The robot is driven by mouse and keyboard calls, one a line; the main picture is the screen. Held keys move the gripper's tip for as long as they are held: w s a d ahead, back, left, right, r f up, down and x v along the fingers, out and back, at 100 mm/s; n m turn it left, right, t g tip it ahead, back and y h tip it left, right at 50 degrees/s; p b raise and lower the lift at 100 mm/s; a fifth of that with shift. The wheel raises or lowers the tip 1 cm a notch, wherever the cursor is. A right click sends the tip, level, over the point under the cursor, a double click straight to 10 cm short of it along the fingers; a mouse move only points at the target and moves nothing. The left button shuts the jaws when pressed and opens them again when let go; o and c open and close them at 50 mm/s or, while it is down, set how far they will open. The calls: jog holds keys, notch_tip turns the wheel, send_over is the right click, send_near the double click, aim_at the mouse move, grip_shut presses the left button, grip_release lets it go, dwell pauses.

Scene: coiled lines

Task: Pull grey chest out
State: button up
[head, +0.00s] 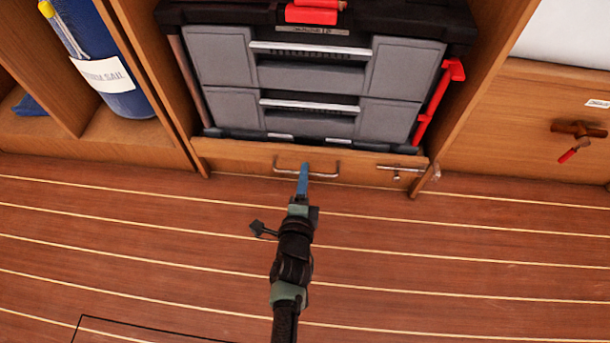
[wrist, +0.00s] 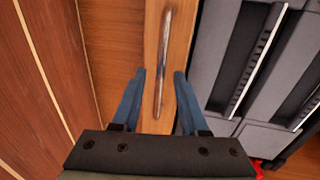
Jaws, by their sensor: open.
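The grey chest (head: 310,75) is a grey and black toolbox with two drawers and red latches. It sits in a wooden compartment at the top of the head view and on the right of the wrist view (wrist: 245,70). A low wooden board in front of it carries a metal bar handle (head: 325,172). My gripper (head: 303,170) is at this handle. In the wrist view my gripper (wrist: 160,75) is open, its two blue fingers on either side of the handle (wrist: 161,80). Whether a finger touches the handle I cannot tell.
A metal bolt latch (head: 400,169) is on the board's right end. A wooden front with a turn handle (head: 580,130) is at right. The striped wooden floor (head: 150,240) is clear.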

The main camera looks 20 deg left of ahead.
jog(key=shift+x, duration=1.1)
grip_shut()
dwell(0.7)
